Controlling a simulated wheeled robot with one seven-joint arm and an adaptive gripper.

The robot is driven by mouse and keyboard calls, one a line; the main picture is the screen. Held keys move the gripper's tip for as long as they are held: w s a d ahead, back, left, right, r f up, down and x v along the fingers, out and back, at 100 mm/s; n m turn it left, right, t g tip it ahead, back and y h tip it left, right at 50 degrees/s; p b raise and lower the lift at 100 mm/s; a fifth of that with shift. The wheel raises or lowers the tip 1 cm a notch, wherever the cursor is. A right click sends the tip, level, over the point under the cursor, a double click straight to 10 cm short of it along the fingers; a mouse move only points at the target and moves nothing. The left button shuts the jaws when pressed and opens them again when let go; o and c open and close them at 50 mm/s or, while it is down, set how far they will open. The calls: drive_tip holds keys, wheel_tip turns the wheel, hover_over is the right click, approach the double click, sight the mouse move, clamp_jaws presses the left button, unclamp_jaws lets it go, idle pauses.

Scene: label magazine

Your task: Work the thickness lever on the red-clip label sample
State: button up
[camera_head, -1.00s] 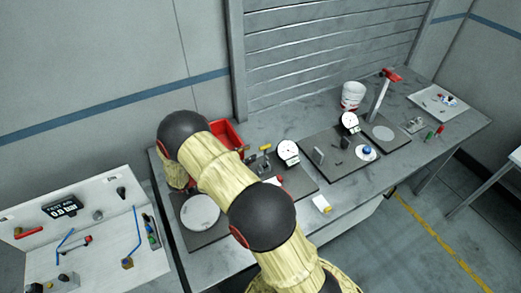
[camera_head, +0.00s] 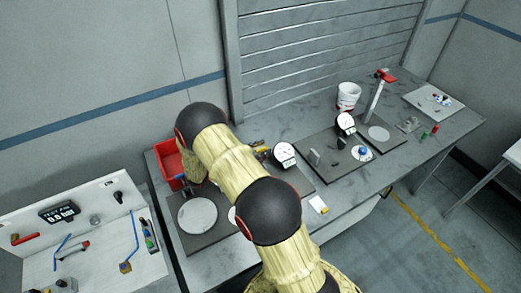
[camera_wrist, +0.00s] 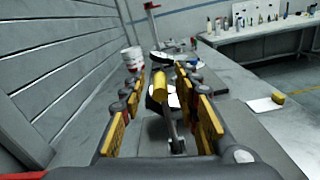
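The thickness gauge with its white dial (camera_head: 284,155) stands on a dark plate, right of my arm. In the wrist view a lever with a yellow cylindrical grip (camera_wrist: 160,90) rises in front of the gauge, between my fingers. My gripper (camera_wrist: 165,105) is open, with a yellow-padded finger on each side of the lever and visible gaps. Contact with the lever is not visible. In the head view my arm hides most of the gripper. I cannot make out the red-clip label sample now; my arm covers part of that plate.
A red bin (camera_head: 170,163) stands at the table's back left. A round pale disc (camera_head: 197,215) lies left of my arm. A white sample with a yellow clip (camera_head: 319,204) lies near the front edge. A second gauge (camera_head: 345,123) and white cups (camera_head: 348,96) stand farther right.

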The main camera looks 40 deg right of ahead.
drive_tip(key=shift+c, duration=1.2)
clamp_jaws()
